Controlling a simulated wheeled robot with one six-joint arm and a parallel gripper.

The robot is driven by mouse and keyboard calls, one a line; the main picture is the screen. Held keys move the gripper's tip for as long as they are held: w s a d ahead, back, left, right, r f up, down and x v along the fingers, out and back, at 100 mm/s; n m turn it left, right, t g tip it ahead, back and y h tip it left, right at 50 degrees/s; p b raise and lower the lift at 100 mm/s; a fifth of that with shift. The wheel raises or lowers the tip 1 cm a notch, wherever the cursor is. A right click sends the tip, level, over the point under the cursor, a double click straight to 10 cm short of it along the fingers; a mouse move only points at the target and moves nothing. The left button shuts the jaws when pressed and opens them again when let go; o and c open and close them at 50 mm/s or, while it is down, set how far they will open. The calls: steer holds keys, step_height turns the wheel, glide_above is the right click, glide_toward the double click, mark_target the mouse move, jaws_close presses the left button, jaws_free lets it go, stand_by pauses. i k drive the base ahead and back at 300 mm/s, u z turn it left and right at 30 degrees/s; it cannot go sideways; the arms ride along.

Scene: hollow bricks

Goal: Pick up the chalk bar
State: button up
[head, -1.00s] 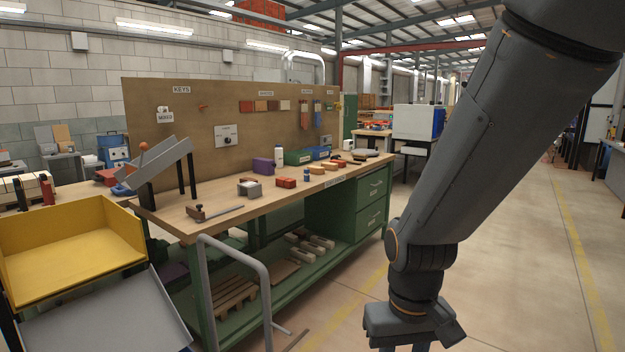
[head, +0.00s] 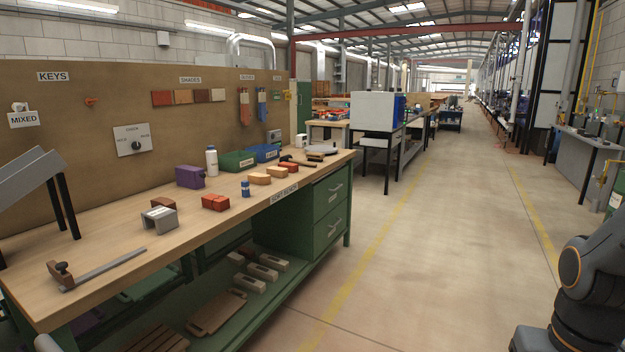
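I cannot pick out the chalk bar for certain. Several pale blocks with openings (head: 262,271) lie on the workbench's lower shelf. On the bench top are a grey hollow block (head: 160,219), a red brick (head: 215,202) and tan blocks (head: 260,179). My gripper (head: 532,340) shows only as a dark edge at the bottom right, over the floor and well right of the bench. Its fingers are out of the frame, so its opening and any load are hidden.
A pegboard (head: 100,130) stands behind. The aisle floor (head: 440,230) is clear.

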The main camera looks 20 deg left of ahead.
mark_target(245, 185)
steer(key=z, duration=0.1)
steer(key=i, duration=1.3)
steer(key=u, duration=0.75)
steer(key=i, duration=0.85)
steer(key=u, duration=1.45)
steer(key=i, duration=0.8)
steer(key=u, duration=0.05)
